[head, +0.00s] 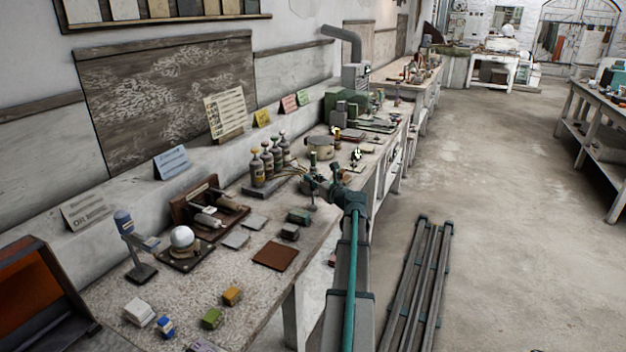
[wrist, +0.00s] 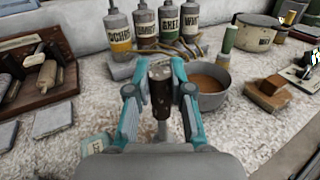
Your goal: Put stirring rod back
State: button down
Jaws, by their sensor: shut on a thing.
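My gripper (wrist: 163,66) is shut on a dark brown upright cylinder with a greyish top, which I take to be the stirring rod (wrist: 161,88). It stands roughly upright between the two teal fingers. A grey bowl (wrist: 222,98) with brown contents is just to the right of the right finger. The rod appears beside the bowl, not in it.
Labelled bottles (wrist: 145,27) stand behind my gripper. A green bottle-like thing (wrist: 228,40) and a lidded pot (wrist: 257,32) stand behind the bowl. Brown blocks (wrist: 266,92) lie right. A wooden rack (wrist: 38,75) and grey slabs (wrist: 53,118) are left. The speckled benchtop (wrist: 250,128) is clear in front.

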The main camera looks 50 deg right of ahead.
jog(key=c, duration=1)
grip_release()
jog(key=shift+f, duration=0.1)
jog(key=shift+c, duration=0.2)
jog(key=b+v, duration=0.1)
jog(key=v, duration=1.1)
jog(key=shift+r, duration=0.2)
